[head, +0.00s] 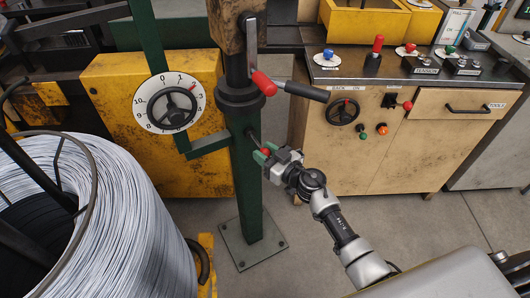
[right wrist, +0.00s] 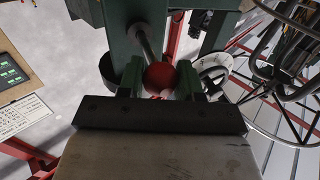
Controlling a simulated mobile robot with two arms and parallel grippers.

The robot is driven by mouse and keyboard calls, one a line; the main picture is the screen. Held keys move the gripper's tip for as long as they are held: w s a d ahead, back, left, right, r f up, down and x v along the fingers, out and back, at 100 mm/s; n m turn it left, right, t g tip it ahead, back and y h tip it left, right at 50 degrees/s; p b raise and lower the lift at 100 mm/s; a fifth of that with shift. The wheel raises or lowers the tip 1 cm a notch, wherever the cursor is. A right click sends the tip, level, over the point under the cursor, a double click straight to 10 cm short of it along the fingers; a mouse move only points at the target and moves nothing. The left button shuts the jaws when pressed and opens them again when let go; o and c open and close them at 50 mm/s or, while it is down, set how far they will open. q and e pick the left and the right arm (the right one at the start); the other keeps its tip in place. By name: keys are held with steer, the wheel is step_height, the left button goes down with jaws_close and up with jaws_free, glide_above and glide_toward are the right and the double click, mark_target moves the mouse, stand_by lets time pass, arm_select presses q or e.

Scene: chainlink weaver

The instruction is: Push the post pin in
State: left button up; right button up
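The post pin is a metal rod with a red ball knob (head: 266,152), sticking out of the side of the green post (head: 246,190) below its black collar. My right gripper (head: 267,154) is at the knob, with one green fingertip on each side of it. In the right wrist view the red knob (right wrist: 160,75) fills the gap between the two green fingers (right wrist: 160,82), and the rod runs from it up to the post. The fingers look closed on the knob. How deep the pin sits inside the post is hidden. My left gripper is not in view.
A red-tipped crank handle (head: 264,83) and a black lever are above on the post. A large wire coil (head: 120,225) stands at left. A yellow machine with a dial (head: 169,102) is behind. A control cabinet (head: 350,150) stands at right. Floor right of the post is clear.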

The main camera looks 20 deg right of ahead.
jaws_close()
steer(key=w, duration=0.4)
steer(key=shift+w+a+r, duration=0.15)
steer(key=shift+w+a, duration=0.15)
steer(key=shift+a, duration=0.1)
steer(key=o, duration=0.6)
jaws_free()
steer(key=shift+o, duration=1.3)
steer(key=shift+w, duration=0.2)
steer(key=shift+s, duration=0.1)
steer(key=v, duration=1)
steer(key=shift+s+d+p, duration=0.15)
steer(key=shift+s+p, duration=0.2)
